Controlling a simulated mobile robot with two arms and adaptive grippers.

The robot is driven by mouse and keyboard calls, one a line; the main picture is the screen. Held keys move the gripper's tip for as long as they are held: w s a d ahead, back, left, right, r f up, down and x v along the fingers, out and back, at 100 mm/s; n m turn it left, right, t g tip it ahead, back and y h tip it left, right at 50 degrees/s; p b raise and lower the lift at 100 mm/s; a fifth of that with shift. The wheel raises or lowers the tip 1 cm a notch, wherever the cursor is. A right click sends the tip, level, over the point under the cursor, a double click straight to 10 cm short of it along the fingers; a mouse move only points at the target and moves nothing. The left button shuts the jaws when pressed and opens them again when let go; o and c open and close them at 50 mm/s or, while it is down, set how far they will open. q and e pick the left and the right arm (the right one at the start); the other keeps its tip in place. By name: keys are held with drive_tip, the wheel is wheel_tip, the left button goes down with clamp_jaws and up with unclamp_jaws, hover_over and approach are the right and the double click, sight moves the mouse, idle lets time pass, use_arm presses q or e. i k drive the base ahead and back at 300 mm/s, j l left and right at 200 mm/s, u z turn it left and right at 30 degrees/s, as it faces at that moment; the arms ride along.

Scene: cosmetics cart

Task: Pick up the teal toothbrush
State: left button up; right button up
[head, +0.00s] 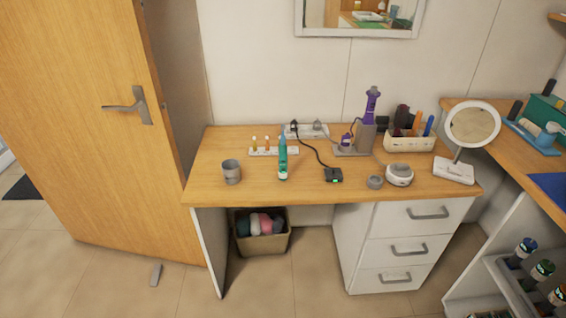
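The teal toothbrush (283,158) stands upright on the wooden desk (214,172), left of the desk's middle. It looks like an electric toothbrush, with a teal body and a pale lower end. It partly hides a white holder (262,152) with several small brush heads behind it. Neither of my grippers shows in the head view.
A grey cup (231,171) stands to the left of the toothbrush. A black device (333,175) with a cable lies to its right. A purple toothbrush (371,106), an organizer box (410,143) and a round mirror (472,126) stand farther right. The desk's front edge is mostly clear.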

sight(283, 157)
drive_tip(key=i+l, duration=0.1)
drive_tip(key=i, duration=1)
